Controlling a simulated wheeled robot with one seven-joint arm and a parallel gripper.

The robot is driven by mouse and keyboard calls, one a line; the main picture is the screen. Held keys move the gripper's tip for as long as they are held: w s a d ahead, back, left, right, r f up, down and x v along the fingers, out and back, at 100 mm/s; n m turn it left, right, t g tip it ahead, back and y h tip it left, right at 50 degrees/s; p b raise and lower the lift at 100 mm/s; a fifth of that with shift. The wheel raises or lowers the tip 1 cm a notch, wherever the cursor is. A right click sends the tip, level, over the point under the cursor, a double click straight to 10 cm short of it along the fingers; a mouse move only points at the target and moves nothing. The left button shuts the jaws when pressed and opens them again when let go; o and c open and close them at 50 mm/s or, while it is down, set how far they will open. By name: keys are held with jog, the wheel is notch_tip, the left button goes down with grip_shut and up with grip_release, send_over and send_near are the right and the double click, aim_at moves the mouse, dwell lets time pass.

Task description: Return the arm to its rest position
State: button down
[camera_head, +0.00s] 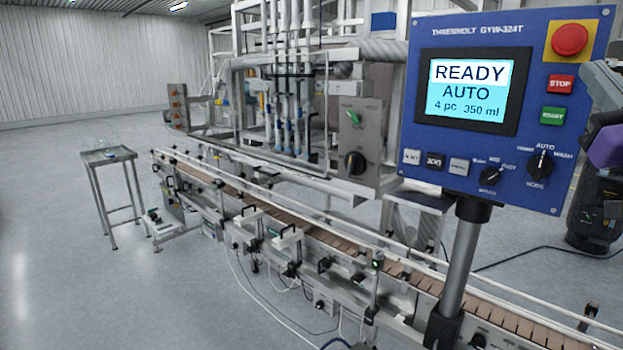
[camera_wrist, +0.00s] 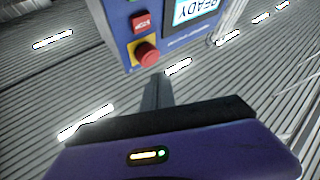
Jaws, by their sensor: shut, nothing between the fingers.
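My arm shows only in part at the right edge of the head view, beside the blue control panel (camera_head: 473,145), with a purple part next to the panel's right side. In the wrist view, my gripper (camera_wrist: 155,92) shows as a dark narrow shape beyond its purple housing. It is shut and holds nothing. The panel also shows in the wrist view (camera_wrist: 122,45), turned over and apart from the gripper. Its screen (camera_head: 468,88) reads READY, AUTO, 4 pc, 350 ml.
The panel carries a red emergency button (camera_head: 570,39), a red STOP button (camera_head: 560,84) and a green START button (camera_head: 553,116). It stands on a post (camera_head: 462,262) by the conveyor (camera_head: 330,233). A small metal table (camera_head: 108,156) stands at left. The floor at front left is clear.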

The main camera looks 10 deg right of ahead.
jog(key=s+a+f+m+g, duration=0.1)
jog(key=s+a+f+m, duration=0.15)
jog(key=f, duration=0.75)
jog(key=s+a+f+m+g+h, duration=0.1)
jog(key=s+a+f, duration=0.25)
jog(key=f, duration=0.65)
jog(key=s+a+f+m, duration=0.2)
jog(key=a+f, duration=0.2)
jog(key=f, duration=0.6)
jog(key=s+a+f+n+g+y, duration=0.2)
jog(key=s+a+f+g+y, duration=0.1)
jog(key=s+a+f, duration=0.4)
jog(key=s+a+f+n+g+y, duration=0.3)
jog(key=s+a+f, duration=0.4)
jog(key=s+f, duration=0.7)
jog(key=s+g+y, duration=0.1)
jog(key=s, duration=0.4)
jog(key=shift+a, duration=0.3)
jog(key=shift+s, duration=0.1)
